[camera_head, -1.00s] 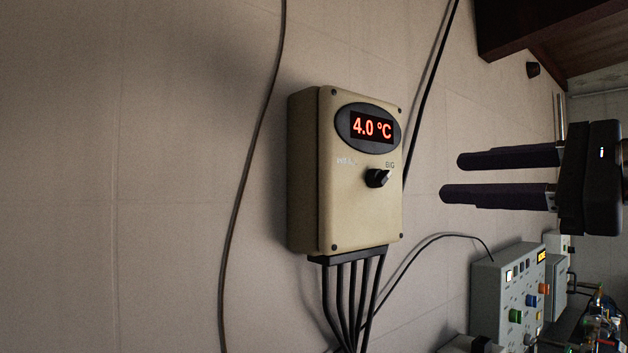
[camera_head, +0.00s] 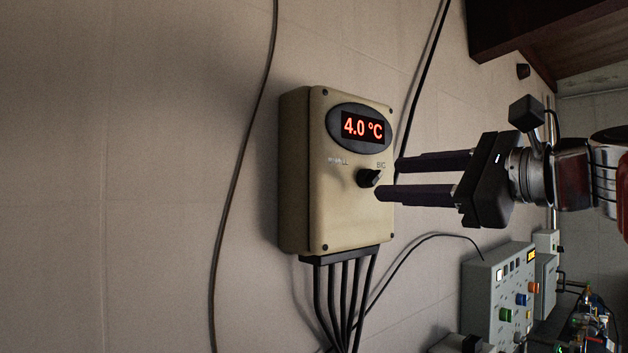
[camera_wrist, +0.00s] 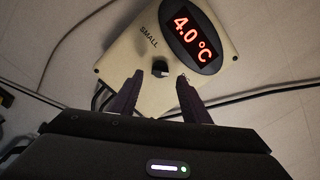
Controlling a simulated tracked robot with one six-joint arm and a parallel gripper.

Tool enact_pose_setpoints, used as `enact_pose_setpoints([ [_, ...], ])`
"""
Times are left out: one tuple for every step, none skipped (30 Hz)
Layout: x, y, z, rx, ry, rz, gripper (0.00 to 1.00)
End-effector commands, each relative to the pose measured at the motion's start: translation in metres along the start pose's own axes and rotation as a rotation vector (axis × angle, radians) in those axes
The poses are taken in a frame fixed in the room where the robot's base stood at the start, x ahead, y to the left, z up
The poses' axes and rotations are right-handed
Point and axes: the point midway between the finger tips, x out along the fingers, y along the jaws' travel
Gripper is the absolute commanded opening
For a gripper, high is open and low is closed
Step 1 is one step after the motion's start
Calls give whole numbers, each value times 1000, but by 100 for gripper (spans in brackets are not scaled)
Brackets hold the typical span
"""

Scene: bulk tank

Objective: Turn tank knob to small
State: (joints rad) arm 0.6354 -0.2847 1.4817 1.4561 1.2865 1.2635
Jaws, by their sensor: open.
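The tank control box (camera_head: 318,215) is beige and fixed to the wall, with a red display (camera_head: 362,127) reading 4.0 °C. Its black knob (camera_head: 368,178) sits below the display, between a faint label on the left and the BIG label (camera_head: 381,164) on the right. My gripper (camera_head: 386,179) is open and empty, its two dark fingers reaching toward the knob from the right. In the wrist view the knob (camera_wrist: 160,68) shows beyond and between the fingertips, apart from them. The SMALL label (camera_wrist: 149,36) is readable there. The gap from fingertips to knob is hard to judge.
Several black cables (camera_head: 345,300) leave the bottom of the box. Loose cables (camera_head: 243,170) run along the wall left and right of it. A grey panel with coloured buttons (camera_head: 500,290) stands at lower right.

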Motion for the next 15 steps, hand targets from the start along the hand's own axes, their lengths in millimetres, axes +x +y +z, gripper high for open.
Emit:
enact_pose_setpoints([
  [6, 1, 0, 0, -1, 2, 43],
  [8, 1, 0, 0, -2, 3, 43],
  [12, 1, 0, 0, -1, 3, 43],
  [15, 1, 1, 0, -1, 2, 43],
  [18, 1, 1, 0, -2, 3, 43],
  [21, 1, 1, 0, -2, 3, 43],
  [24, 1, 1, 0, -2, 2, 43],
  [27, 1, 1, 0, -2, 3, 43],
  [30, 1, 0, 0, -2, 3, 43],
  [32, 1, 0, 0, -1, 2, 43],
  [34, 1, 0, 0, -1, 2, 43],
  [37, 1, 0, -1, -1, 2, 43],
  [38, 1, 0, -1, -1, 2, 43],
  [39, 1, 0, -1, -1, 2, 43],
  [40, 1, 0, -1, -1, 1, 43],
])
